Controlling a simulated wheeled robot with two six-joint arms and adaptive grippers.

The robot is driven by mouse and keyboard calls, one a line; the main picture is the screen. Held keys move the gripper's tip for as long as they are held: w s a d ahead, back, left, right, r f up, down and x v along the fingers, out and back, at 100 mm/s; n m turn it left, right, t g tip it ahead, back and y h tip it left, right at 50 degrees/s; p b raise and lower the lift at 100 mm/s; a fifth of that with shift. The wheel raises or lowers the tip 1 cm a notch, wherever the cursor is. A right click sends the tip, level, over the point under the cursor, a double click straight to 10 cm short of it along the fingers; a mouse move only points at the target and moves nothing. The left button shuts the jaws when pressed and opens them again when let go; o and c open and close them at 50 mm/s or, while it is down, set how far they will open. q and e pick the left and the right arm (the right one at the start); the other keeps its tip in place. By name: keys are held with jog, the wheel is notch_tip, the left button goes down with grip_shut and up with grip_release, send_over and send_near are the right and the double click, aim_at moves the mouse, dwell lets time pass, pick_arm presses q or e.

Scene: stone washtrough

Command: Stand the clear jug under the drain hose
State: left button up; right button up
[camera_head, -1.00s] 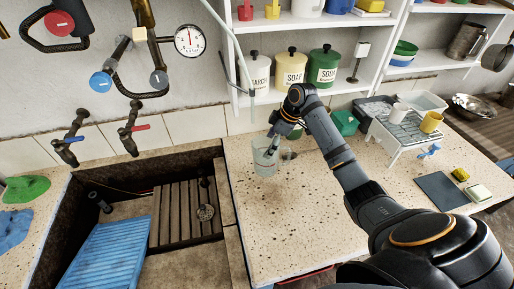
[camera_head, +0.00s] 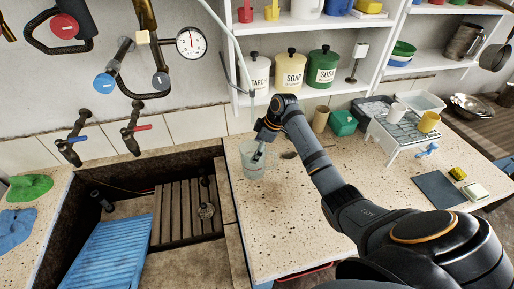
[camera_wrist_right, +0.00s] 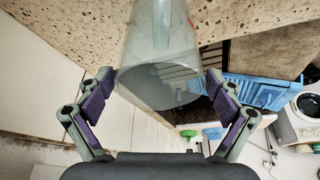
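The clear jug (camera_head: 257,166) is at the counter's left end, beside the trough, close to upright; I cannot tell if its base touches the counter. My right gripper (camera_head: 260,150) is at the jug. In the right wrist view the jug (camera_wrist_right: 160,75) fills the space between the two fingers (camera_wrist_right: 160,92), which appear to press on its sides. The pale drain hose (camera_head: 222,28) runs down from the top and ends above the jug in the picture; their depth offset is unclear. My left gripper is not in view.
The stone trough (camera_head: 62,215) with a blue washboard (camera_head: 110,250) and slatted rack (camera_head: 183,210) lies left. A shelf (camera_head: 300,95) holds canisters behind. The front counter (camera_head: 290,230) is clear.

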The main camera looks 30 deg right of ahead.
dwell(0.3)
jog(key=b+v, duration=0.2)
jog(key=v, duration=1)
jog(key=shift+r, duration=0.15)
